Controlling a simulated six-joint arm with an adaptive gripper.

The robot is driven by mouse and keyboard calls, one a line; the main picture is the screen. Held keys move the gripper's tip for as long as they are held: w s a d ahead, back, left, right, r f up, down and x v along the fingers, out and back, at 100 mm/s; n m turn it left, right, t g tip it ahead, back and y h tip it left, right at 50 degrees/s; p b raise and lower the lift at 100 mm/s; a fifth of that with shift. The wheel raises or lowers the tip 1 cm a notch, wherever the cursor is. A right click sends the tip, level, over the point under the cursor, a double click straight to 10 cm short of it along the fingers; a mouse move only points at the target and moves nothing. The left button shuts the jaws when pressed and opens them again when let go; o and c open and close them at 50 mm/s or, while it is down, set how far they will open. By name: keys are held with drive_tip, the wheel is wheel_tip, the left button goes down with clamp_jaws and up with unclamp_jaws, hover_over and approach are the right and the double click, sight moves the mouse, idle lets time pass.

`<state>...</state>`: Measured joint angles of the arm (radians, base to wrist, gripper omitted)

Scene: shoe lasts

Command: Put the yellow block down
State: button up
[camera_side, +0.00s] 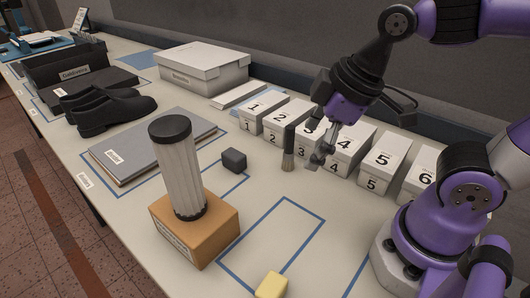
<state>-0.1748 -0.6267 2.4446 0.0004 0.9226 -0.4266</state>
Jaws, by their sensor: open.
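The yellow block (271,286) rests on the table at the bottom of the view, at the lower end of a blue-outlined rectangle. Its lower part is cut off by the frame edge. My gripper (302,164) is open and well above and behind the block, in front of the numbered white boxes. Nothing yellow is between its fingers.
Numbered white boxes (384,158) stand in a row behind my gripper. A ribbed cylinder with black ends (181,170) stands on an orange-brown base (208,238). A small dark cube (234,160), a grey binder (150,146) and black shoes (112,110) lie leftward. The blue-outlined rectangle (283,225) is mostly bare.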

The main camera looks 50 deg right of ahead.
drive_tip(key=s+a+f+n+g, duration=0.25)
drive_tip(key=a+n, duration=0.65)
drive_tip(key=n, duration=0.8)
drive_tip(key=n+g, duration=0.2)
drive_tip(key=n, duration=1.2)
approach(279, 290)
drive_tip(key=s, duration=0.1)
drive_tip(key=shift+h, duration=0.4)
wheel_tip(279, 290, down, 5)
drive_tip(key=shift+a, duration=0.2)
drive_tip(key=f, duration=0.2)
drive_tip(key=w+f, duration=0.1)
drive_tip(key=f, duration=0.2)
drive_tip(key=shift+a+f, duration=0.15)
drive_tip(key=shift+f, duration=0.1)
drive_tip(key=c, duration=1.3)
